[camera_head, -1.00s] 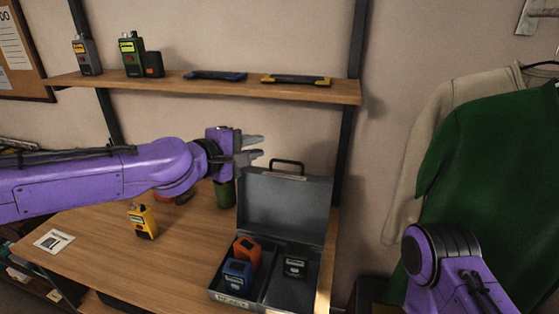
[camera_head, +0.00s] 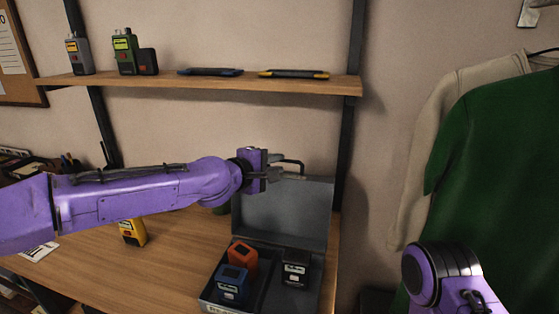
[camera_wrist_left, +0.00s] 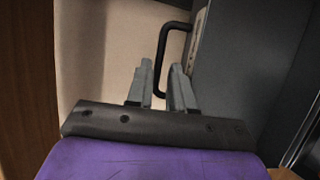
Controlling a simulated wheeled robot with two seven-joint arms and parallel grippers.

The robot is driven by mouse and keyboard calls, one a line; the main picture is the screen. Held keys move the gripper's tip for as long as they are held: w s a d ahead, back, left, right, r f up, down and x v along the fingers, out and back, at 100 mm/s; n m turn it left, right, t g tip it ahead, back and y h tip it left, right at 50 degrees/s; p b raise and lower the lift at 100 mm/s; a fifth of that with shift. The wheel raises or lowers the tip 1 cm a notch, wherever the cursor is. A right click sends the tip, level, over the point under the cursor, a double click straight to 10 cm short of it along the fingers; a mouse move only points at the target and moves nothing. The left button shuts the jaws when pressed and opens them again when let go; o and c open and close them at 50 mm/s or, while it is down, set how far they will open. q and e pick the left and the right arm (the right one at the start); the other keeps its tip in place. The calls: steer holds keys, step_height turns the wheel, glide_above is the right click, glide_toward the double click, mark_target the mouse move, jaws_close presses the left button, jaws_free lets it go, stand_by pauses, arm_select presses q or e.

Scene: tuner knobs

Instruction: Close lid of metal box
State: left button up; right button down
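The grey metal box (camera_head: 262,305) stands on the desk with its lid (camera_head: 283,214) raised upright at the back. A black handle (camera_head: 291,163) sits on the lid's upper edge; it also shows in the left wrist view (camera_wrist_left: 163,50). My left gripper (camera_head: 288,174) is at the lid's top edge, by the handle. In the left wrist view its two fingers (camera_wrist_left: 160,85) are apart, and part of the handle shows between them; contact cannot be told. Only a link of my right arm shows, and its gripper is out of view.
Inside the box are an orange device (camera_head: 243,258), a blue device (camera_head: 232,283) and a dark device (camera_head: 296,268). A yellow device (camera_head: 133,232) stands on the desk (camera_head: 175,260) to the left. A wooden shelf (camera_head: 210,85) runs above; shirts (camera_head: 510,160) hang at right.

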arm_select(q)
steer(key=shift+x, duration=1.1)
jaws_close()
stand_by(0.6)
